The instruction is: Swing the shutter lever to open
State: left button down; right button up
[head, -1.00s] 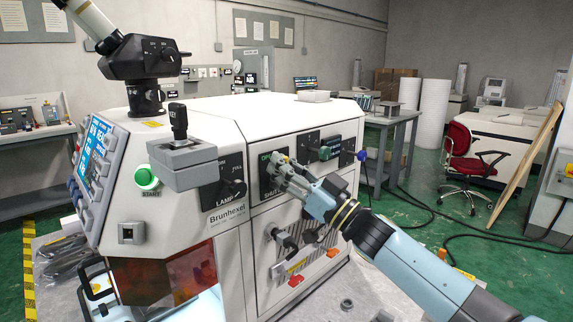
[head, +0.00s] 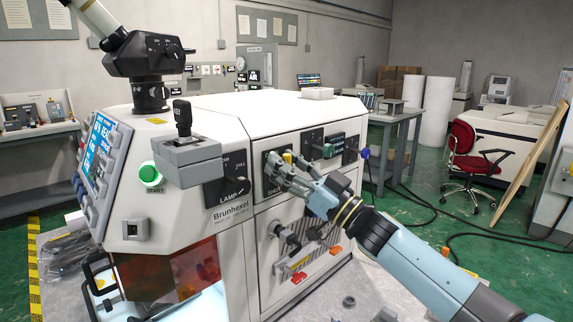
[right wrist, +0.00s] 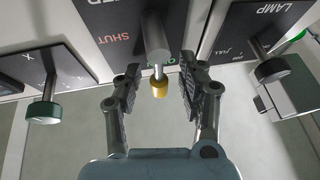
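The shutter lever (right wrist: 154,38) is a grey metal bar with a yellow tip, on a dark plate marked SHUT in orange. A green word on the plate is partly hidden by the lever. In the head view its yellow tip (head: 287,157) shows on the side of the white machine, partly covered by my gripper. My right gripper (right wrist: 158,88) is open, with one finger on each side of the yellow tip; gaps show on both sides. In the head view the right gripper (head: 283,171) is in front of the shutter plate (head: 269,187). My left gripper is out of view.
The lamp knob (right wrist: 272,70) is beside the shutter plate, and another dark-green-ended knob (right wrist: 44,111) is on its other side. Below are a handle and orange parts (head: 299,277) on the machine front. A grey box with a stick (head: 187,160) juts out from the corner.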

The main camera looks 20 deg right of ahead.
jog(key=v, duration=1.2)
